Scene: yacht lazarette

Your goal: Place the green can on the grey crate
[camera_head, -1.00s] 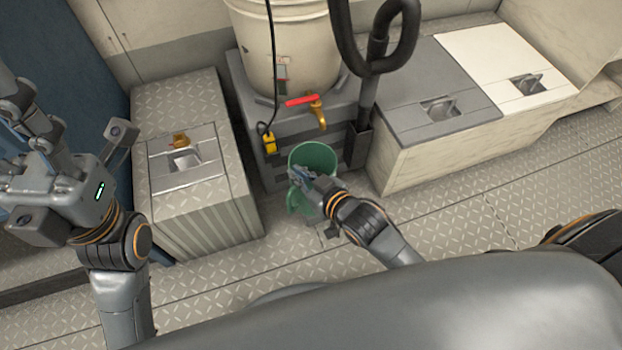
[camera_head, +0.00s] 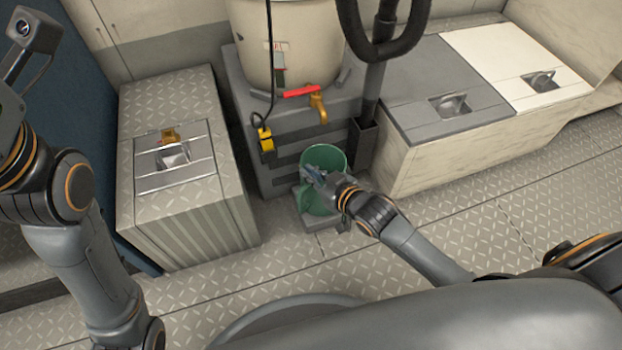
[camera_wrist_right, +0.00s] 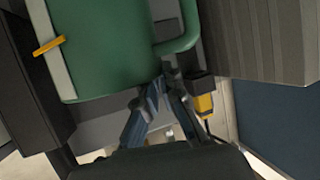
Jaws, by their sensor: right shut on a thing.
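The green can (camera_head: 328,158) is open-topped and roughly upright in the head view, below and in front of the brass tap. My right gripper (camera_head: 312,174) is shut on its handle, which the right wrist view shows between the fingertips (camera_wrist_right: 165,82). The can's body (camera_wrist_right: 120,50) fills the upper left there. A low grey crate-like piece (camera_head: 337,226) shows under the can, mostly hidden; I cannot tell whether they touch. A larger slatted grey base (camera_head: 284,187) stands just behind and carries the barrel.
A cream barrel (camera_head: 290,50) with a red-handled brass tap (camera_head: 318,108) stands above the can. A yellow clip (camera_head: 265,139) hangs left of it. A black looped post (camera_head: 372,90) stands close right. Lockers flank both sides. The tread-plate floor (camera_head: 480,220) at right is clear.

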